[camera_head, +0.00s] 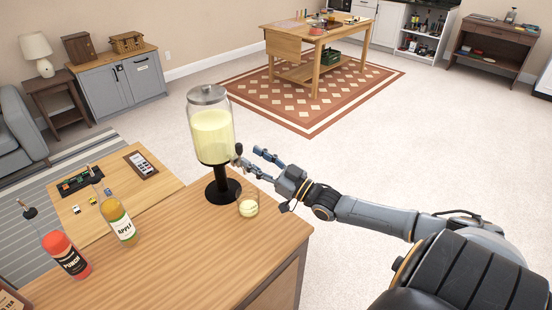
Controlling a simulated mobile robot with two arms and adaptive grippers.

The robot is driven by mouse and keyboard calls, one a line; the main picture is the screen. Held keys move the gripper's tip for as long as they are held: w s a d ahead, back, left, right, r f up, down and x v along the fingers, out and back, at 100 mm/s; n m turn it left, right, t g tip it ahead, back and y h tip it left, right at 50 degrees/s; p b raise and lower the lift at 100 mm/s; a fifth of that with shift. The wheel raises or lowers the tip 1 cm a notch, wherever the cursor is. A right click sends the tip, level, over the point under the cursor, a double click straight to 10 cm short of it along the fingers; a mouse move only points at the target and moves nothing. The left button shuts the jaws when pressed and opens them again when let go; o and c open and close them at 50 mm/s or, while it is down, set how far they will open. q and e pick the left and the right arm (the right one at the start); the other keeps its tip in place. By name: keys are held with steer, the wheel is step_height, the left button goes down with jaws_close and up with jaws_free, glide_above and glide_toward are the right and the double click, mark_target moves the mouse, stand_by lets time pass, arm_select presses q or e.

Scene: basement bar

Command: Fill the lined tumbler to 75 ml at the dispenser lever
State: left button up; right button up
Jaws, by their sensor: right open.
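The drink dispenser (212,135) stands on the wooden counter, a clear jar of pale yellow liquid with a grey lid on a black stand. A dark lever (238,150) shows at the jar's right side, low down. The tumbler (248,204) stands upright on the counter just right of the stand's base, with some pale yellow liquid in it. Its lines are too small to read. My right gripper (254,162) is open and empty, its fingers pointing left at the lever, above the tumbler. I cannot tell whether a finger touches the lever. My left gripper is not in view.
A punch bottle (66,254) and an apple bottle (118,217) stand left of the dispenser. The wooden counter (190,262) is clear at its front. A lower table (75,215) with small items lies behind. Open carpet lies to the right.

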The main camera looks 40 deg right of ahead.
steer(key=v, duration=0.7)
steer(key=shift+s, duration=0.35)
